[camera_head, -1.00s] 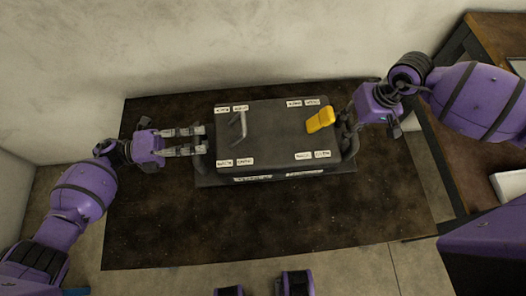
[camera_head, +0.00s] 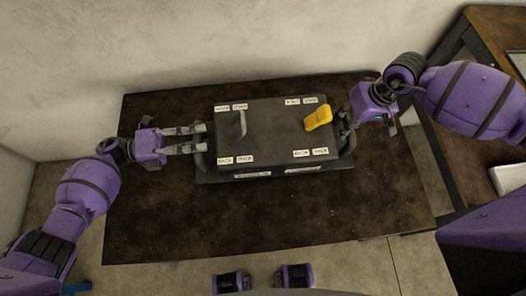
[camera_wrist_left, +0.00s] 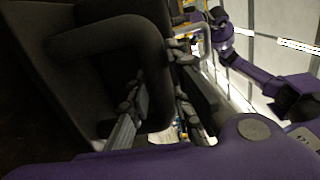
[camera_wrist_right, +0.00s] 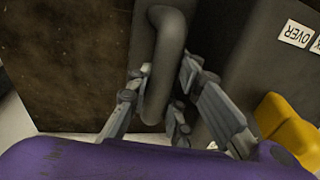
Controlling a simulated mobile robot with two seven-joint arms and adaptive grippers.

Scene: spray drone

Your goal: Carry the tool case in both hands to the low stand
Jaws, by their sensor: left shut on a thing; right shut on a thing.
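The dark grey tool case (camera_head: 275,125) is level over the dark bench, with white labels along its top and front. Its left-side handle shows as a dark loop (camera_wrist_left: 155,75) in the left wrist view. My left gripper (camera_head: 203,138) is shut on that handle. The right-side handle (camera_wrist_right: 162,70) stands between the fingers of my right gripper (camera_wrist_right: 158,90), which is shut on it. My right gripper (camera_head: 347,125) is at the case's right end in the head view. I cannot tell whether the case's underside touches the bench.
A grey bent handle (camera_head: 239,126) and a yellow object (camera_head: 318,117) are on the case's top. The bench (camera_head: 250,220) is bare in front of the case. A pale wall (camera_head: 230,40) stands behind. Another brown table (camera_head: 490,30) is at the right.

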